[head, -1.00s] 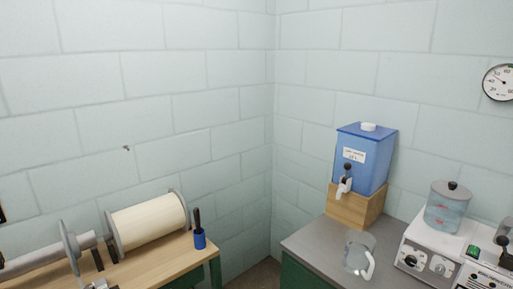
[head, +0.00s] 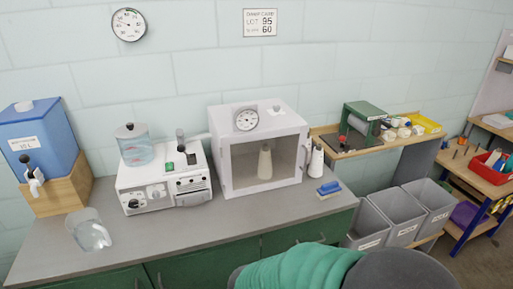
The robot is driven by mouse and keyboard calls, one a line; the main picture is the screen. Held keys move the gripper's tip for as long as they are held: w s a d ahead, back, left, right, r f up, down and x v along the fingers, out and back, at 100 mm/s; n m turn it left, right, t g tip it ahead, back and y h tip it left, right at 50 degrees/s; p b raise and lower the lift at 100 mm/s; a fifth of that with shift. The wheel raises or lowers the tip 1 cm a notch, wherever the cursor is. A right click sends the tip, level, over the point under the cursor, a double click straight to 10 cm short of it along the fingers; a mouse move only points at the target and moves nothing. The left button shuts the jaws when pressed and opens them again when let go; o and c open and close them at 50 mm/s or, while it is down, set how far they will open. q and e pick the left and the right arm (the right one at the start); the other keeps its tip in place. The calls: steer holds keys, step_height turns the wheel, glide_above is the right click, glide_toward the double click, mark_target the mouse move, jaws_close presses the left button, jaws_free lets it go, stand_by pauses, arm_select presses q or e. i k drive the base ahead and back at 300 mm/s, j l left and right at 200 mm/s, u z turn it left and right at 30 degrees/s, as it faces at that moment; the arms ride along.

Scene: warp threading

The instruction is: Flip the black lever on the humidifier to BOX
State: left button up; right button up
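The humidifier (head: 165,188) is a white box on the grey counter with a clear water tank (head: 136,146) on its left part. A black lever (head: 180,135) stands up at its right part, behind a small green patch. Dark knobs and slots show on its front; their lettering is too small to read. A white cabinet (head: 220,157) with a glass front and a gauge stands to the right of the humidifier, with a pale cone inside. Neither of my grippers is in view.
A blue water container (head: 44,141) with a tap sits on a wooden block at the left. A clear jug (head: 90,232) stands on the counter (head: 150,240). Grey bins (head: 399,216) stand further right.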

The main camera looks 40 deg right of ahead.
mark_target(181, 147)
steer(key=z, duration=0.7)
